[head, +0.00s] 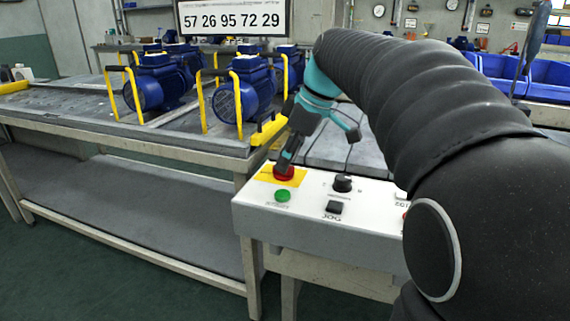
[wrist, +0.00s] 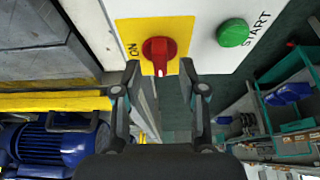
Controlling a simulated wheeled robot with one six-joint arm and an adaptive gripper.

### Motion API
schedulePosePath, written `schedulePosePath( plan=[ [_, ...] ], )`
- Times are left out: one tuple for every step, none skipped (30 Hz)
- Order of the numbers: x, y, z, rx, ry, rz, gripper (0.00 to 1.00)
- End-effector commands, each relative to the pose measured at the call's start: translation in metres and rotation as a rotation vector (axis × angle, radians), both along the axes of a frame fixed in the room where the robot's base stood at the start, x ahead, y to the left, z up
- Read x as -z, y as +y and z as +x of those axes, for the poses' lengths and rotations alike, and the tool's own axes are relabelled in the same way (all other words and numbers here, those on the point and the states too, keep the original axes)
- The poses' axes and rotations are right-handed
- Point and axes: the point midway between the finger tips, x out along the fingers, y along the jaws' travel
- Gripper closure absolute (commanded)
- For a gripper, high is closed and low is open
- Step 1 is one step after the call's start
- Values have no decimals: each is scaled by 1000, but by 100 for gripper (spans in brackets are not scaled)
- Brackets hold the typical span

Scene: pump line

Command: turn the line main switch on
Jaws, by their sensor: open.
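The main switch is a red rotary knob (wrist: 158,48) on a yellow plate (wrist: 180,32). ON is printed on the plate, left of the knob in the wrist view. The knob's grip bar points down in that view, not towards ON. My gripper (wrist: 159,72) is open, with its fingertips on either side of the bar's lower end. I cannot tell whether they touch it. In the head view my gripper (head: 286,160) points down at the red knob (head: 284,175), partly covering it, on the white control box (head: 300,222).
A green START button (wrist: 233,32) is close to the plate. The box also has a black selector knob (head: 343,183) and a black JOG button (head: 334,207). Blue pumps (head: 155,85) with yellow handles stand on the bench at left. My arm hides the box's right end.

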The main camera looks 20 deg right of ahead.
Motion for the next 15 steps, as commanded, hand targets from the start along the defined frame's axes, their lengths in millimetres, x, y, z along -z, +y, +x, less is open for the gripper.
schedulePosePath(
  plan=[
    [6, 2, 1, 0, 1, 1, 58],
    [8, 3, 2, 0, 1, 1, 58],
    [10, 4, 2, 0, 1, 1, 58],
    [11, 4, 3, 0, 1, 1, 58],
    [13, 4, 3, 0, 0, 0, 58],
    [14, 5, 3, 0, 0, 0, 58],
    [14, 5, 3, 0, 0, 0, 58],
    [15, 5, 3, 0, 0, 0, 58],
    [15, 5, 4, 0, 0, 0, 58],
    [15, 5, 4, 0, 0, 0, 58],
    [15, 5, 4, 0, 0, 0, 58],
    [15, 5, 4, 0, 0, 0, 58],
    [15, 5, 4, 0, 0, 0, 58],
    [15, 5, 4, 0, 0, 0, 58],
    [15, 5, 4, 0, 0, 0, 61]
  ],
)
